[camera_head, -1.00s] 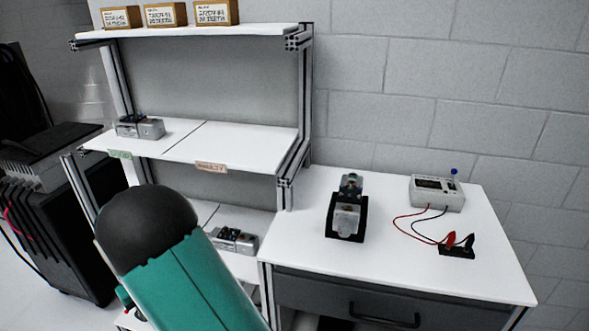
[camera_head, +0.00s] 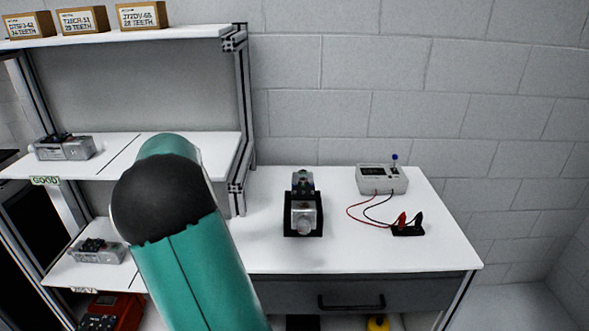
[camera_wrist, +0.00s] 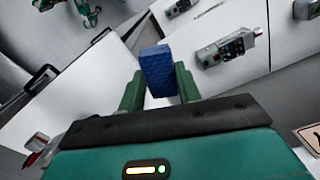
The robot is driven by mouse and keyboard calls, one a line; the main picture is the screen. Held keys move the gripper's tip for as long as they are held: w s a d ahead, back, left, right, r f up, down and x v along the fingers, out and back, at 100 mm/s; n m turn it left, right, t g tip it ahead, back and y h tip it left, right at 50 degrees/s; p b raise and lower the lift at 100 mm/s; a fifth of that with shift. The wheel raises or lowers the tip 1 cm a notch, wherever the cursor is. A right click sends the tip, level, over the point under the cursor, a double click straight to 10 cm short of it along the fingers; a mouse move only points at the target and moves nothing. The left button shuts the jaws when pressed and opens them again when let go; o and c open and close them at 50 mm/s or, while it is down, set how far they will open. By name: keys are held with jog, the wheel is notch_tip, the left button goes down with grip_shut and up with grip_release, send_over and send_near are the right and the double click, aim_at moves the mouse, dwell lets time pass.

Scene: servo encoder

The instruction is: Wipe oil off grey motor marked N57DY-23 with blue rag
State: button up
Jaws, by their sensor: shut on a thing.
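In the wrist view my gripper (camera_wrist: 159,80) is shut on the blue rag (camera_wrist: 157,66), a folded block between its green fingers. My gripper is hidden in the head view. A grey motor (camera_head: 303,218) sits in a black holder on the white workbench. Another grey motor (camera_head: 65,148) lies on the middle shelf by the "GOOD" label, and another (camera_head: 98,251) on the lower shelf. No motor marking is readable, so I cannot tell which is N57DY-23. No oil can be made out. The rag is apart from any motor I see.
A grey meter (camera_head: 382,179) with red and black leads joins a black clip block (camera_head: 407,226) on the bench's right side. Boxes (camera_head: 141,16) stand on the top shelf. A red case (camera_head: 112,312) is low on the left. The bench front (camera_head: 390,255) is clear.

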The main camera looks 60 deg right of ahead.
jog(key=s+d+r+m, duration=0.7)
jog(key=s+d+r, duration=0.1)
jog(key=s, duration=0.4)
jog(key=s+d+r+m, duration=0.7)
jog(key=s+d, duration=0.1)
jog(key=s, duration=0.4)
jog(key=shift+w+d+f, duration=0.1)
jog(key=shift+w+f, duration=0.05)
jog(key=shift+f, duration=1.05)
jog(key=shift+w+d+f, duration=0.1)
jog(key=shift+w+f, duration=0.05)
jog(key=shift+f, duration=1)
